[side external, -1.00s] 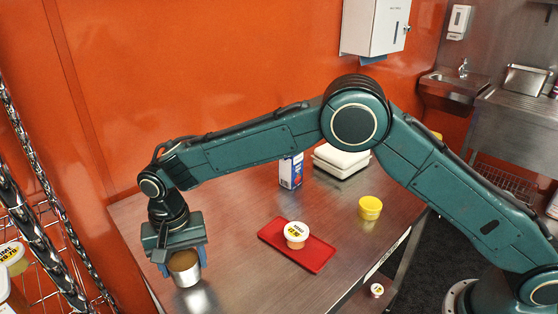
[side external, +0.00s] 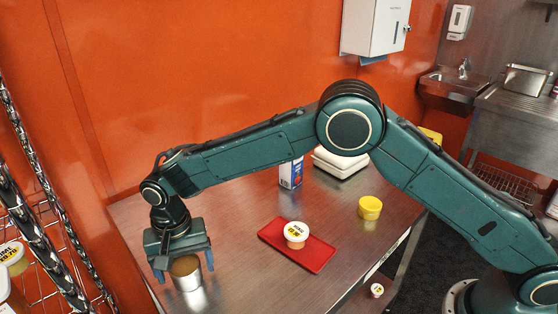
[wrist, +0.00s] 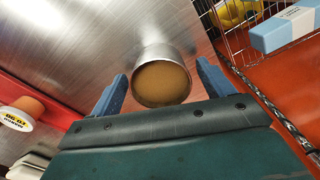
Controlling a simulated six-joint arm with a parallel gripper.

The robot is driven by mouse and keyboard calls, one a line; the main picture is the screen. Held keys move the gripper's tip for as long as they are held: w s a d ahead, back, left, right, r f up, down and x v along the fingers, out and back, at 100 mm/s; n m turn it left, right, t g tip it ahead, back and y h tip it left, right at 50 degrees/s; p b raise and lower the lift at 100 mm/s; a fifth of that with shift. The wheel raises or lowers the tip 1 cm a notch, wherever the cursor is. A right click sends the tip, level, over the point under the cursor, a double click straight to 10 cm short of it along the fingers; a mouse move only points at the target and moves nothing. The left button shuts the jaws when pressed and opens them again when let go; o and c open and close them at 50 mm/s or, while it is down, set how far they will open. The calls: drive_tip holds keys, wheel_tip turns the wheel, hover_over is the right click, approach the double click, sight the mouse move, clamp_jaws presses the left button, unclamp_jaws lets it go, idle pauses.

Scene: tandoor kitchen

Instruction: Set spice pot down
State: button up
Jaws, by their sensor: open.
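The spice pot (side external: 190,298), a round metal pot with brown contents, stands upright on the steel table (side external: 235,285) at its near left. My gripper (side external: 185,271) is open above and around the pot, with a blue finger on each side. In the wrist view the pot (wrist: 163,55) sits between the spread fingers, with a visible gap on each side.
A red tray (side external: 318,257) with a white-lidded, labelled tub (side external: 296,234) lies to the right. A yellow tub (side external: 370,207), a blue-and-white carton (side external: 291,173) and white boxes (side external: 341,162) stand farther back. A wire rack (side external: 48,262) is at the left.

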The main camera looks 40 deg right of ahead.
sight(187, 262)
wheel_tip(187, 262, up, 12)
drive_tip(key=shift+r, duration=0.15)
idle(0.7)
drive_tip(key=shift+r, duration=0.1)
idle(0.4)
drive_tip(key=s+d+r+n+t, duration=0.1)
drive_tip(key=s+d+r, duration=0.35)
drive_tip(key=d, duration=0.25)
drive_tip(key=s+d+r+t, duration=0.1)
drive_tip(key=s+d+r, duration=0.2)
drive_tip(key=d+r, duration=0.3)
drive_tip(key=s+d+r+n+t, duration=0.1)
drive_tip(key=s+d+r, duration=0.25)
drive_tip(key=d, duration=0.55)
drive_tip(key=s+d+f+n+t, duration=0.1)
drive_tip(key=s+d+f, duration=0.1)
drive_tip(key=s+d, duration=0.3)
drive_tip(key=s+d+f+n+t, duration=0.1)
drive_tip(key=s+d, duration=0.5)
drive_tip(key=s, duration=0.8)
drive_tip(key=shift+s+f+n+t, duration=0.25)
drive_tip(key=shift+f+n+t, duration=0.05)
drive_tip(key=shift+f, duration=0.05)
